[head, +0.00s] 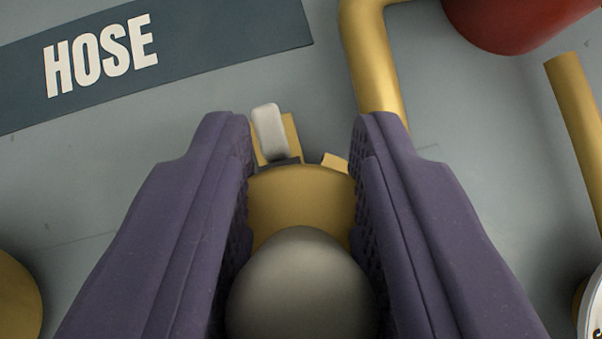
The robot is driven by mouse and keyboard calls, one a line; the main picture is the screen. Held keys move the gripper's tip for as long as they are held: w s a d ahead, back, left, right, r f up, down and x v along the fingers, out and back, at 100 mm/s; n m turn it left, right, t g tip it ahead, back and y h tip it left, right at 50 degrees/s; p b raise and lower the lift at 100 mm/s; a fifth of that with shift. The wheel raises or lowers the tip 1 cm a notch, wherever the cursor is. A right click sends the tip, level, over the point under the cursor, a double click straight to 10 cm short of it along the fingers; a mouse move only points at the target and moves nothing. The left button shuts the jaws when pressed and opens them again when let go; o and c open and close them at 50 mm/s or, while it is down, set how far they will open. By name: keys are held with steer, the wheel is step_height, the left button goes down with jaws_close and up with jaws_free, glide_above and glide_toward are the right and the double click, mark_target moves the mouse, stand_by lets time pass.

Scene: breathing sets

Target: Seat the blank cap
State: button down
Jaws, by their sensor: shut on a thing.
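My gripper (305,140) has two purple fingers with ridged inner pads, reaching up the picture from the bottom. It is shut on a brass-coloured round piece with a grey dome on the near side, which I take to be the blank cap (300,282). The cap sits between the two pads, and its far edge is near the fingertips. Just beyond it are a small pale tab (269,132) and brass bits, partly hidden by the cap and fingers. I cannot tell whether the cap touches them.
A grey panel lies behind, with a dark "HOSE" label (200,60) at upper left. A bent brass pipe (376,65) runs behind the right finger. A red rounded part (520,22) is at upper right. Another brass pipe (578,120) stands at the right edge.

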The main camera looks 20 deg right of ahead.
steer(key=shift+f+b, duration=0.9)
steer(key=shift+f, duration=0.2)
steer(key=c, duration=0.8)
jaws_free()
steer(key=shift+o, duration=0.2)
steer(key=p+v, duration=0.3)
steer(key=v, duration=0.4)
steer(key=shift+r, duration=0.15)
steer(key=shift+s+a+r+p, duration=0.1)
steer(key=shift+s+r+p, duration=0.05)
steer(key=shift+s+p, duration=0.2)
